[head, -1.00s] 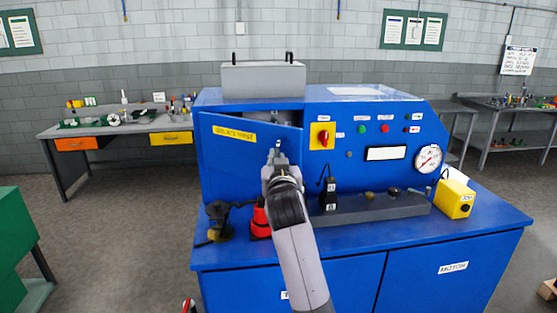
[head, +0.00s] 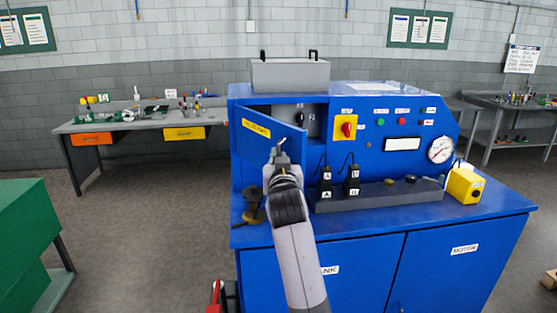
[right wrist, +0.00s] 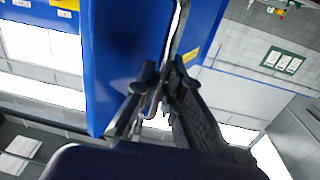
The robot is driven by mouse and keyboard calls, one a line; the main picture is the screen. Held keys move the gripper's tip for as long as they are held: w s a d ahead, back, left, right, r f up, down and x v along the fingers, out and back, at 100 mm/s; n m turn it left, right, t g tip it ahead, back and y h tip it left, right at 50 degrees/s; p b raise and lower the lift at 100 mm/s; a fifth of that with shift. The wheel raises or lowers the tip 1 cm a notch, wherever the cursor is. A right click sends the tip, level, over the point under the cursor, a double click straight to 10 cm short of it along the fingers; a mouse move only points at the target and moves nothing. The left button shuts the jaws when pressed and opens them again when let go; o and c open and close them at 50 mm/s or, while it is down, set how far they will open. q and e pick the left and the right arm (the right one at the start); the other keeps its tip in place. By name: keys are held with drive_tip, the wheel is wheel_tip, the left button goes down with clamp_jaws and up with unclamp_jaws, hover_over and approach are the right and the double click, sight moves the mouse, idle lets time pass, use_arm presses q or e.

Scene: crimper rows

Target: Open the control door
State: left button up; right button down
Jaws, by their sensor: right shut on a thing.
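The control door (head: 262,155) is a blue panel with a yellow label on the left of the blue machine (head: 440,235). It stands partly open, hinged at its left, and swings out toward me. Through the gap a grey interior (head: 312,120) with dark switches shows. My right gripper (head: 279,152) is at the door's outer face near its free edge, shut on the door handle (head: 284,142), which the fingers mostly hide. In the right wrist view the fingers (right wrist: 160,85) close in beside the blue door (right wrist: 128,50). My left gripper is not in view.
Black plugs (head: 352,180) stand in a grey strip (head: 380,196) on the machine's ledge. A dark spool-like item (head: 252,205) stands below the door. A yellow box (head: 465,185) sits at the ledge's right. A grey bin (head: 290,76) rests on top. A green cabinet (head: 30,235) stands at left.

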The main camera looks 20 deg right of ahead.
drive_tip(key=c, duration=1.7)
unclamp_jaws()
